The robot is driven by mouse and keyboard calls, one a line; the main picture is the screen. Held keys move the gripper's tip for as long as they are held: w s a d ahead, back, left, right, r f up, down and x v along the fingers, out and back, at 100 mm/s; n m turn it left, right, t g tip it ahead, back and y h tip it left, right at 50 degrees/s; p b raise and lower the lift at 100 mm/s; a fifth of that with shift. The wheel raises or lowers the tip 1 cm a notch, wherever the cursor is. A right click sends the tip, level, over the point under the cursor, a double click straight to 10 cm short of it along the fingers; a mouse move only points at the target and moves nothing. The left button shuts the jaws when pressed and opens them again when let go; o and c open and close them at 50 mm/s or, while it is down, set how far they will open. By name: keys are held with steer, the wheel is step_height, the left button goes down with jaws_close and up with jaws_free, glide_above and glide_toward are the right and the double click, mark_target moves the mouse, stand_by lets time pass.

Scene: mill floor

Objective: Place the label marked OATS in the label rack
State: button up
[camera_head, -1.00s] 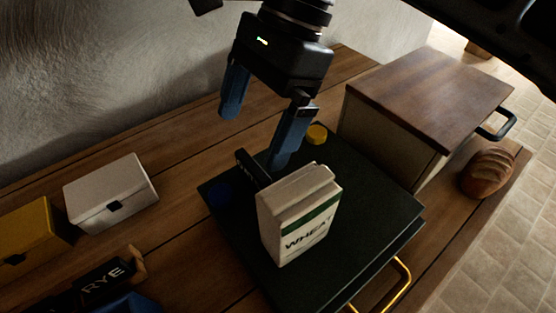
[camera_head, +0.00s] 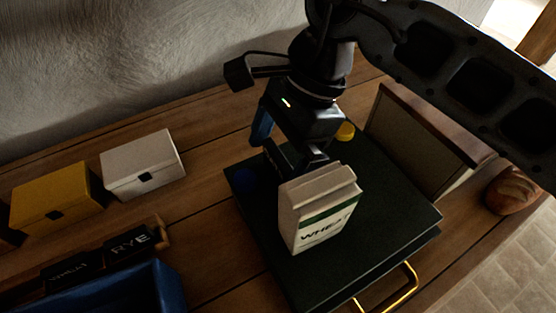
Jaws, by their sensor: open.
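The label rack (camera_head: 163,231) is wooden and stands at the lower left, holding black labels marked RYE (camera_head: 131,241) and WHEAT (camera_head: 66,270). I can read no label marked OATS. A dark upright piece (camera_head: 277,157) shows behind the WHEAT bag, under my gripper; its face is hidden, so I cannot tell whether it is that label. My gripper (camera_head: 285,152) is open and low over the dark green board, just behind the bag. Its left blue finger shows; the other is mostly hidden. I cannot tell whether the fingers touch the dark piece.
The white WHEAT bag (camera_head: 318,212) stands upright on the dark board (camera_head: 390,230), close to my gripper. A yellow box (camera_head: 55,200), a white box (camera_head: 143,165) and a blue bin (camera_head: 125,292) are at left. A wood-topped box (camera_head: 415,140) and bread (camera_head: 513,190) are at right.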

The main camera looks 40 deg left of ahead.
steer(key=shift+c, duration=0.2)
steer(key=shift+r, duration=0.1)
steer(key=c, duration=1.1)
